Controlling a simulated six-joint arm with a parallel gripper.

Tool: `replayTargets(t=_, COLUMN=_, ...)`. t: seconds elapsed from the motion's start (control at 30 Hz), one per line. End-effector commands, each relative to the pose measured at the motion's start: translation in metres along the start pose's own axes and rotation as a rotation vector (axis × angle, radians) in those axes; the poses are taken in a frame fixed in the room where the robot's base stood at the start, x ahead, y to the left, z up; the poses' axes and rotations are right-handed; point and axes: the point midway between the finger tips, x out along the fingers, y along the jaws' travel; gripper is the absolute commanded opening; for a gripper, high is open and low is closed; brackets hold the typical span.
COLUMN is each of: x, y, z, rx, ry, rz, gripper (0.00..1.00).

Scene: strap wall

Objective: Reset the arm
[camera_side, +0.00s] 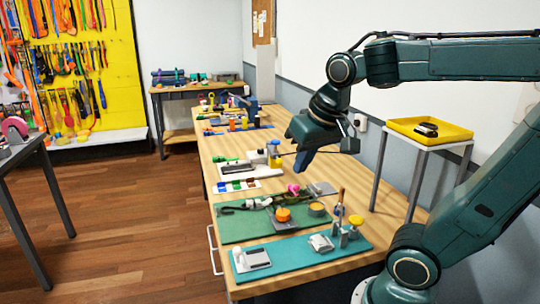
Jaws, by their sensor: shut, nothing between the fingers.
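My gripper (304,160) hangs at the end of my dark green arm, above the middle of the long wooden workbench (290,143). Its fingers point down and are shut with nothing between them. It is apart from the bench top and from the small items beneath it. The arm comes in from the right, with its upper link level and its wrist bent downward.
A teal mat (290,262) and a green mat (236,226) with small hardware lie on the near bench. A white device (238,169) stands left of my gripper. A yellow tray (455,133) sits on a stand at right. A tool wall (112,90) is far left.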

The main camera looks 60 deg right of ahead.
Motion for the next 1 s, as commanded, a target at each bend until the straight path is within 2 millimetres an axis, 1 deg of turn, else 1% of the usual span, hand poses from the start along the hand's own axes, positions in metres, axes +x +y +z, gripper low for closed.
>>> replayTargets(t=0.03, x=-0.003, y=-0.004, z=0.012, rx=-0.064, ry=0.012, rz=-0.024, gripper=0.00)
replayTargets(t=0.2, x=-0.006, y=-0.014, z=0.047, rx=-0.262, ry=0.044, rz=-0.091, gripper=0.00)
replayTargets(t=0.3, x=-0.007, y=-0.017, z=0.061, rx=-0.348, ry=0.061, rz=-0.120, gripper=0.00)
replayTargets(t=0.4, x=-0.007, y=-0.019, z=0.071, rx=-0.404, ry=0.071, rz=-0.137, gripper=0.00)
replayTargets(t=0.57, x=-0.006, y=-0.020, z=0.077, rx=-0.439, ry=0.076, rz=-0.149, gripper=0.00)
replayTargets(t=1.0, x=-0.006, y=-0.020, z=0.077, rx=-0.437, ry=0.076, rz=-0.148, gripper=0.00)
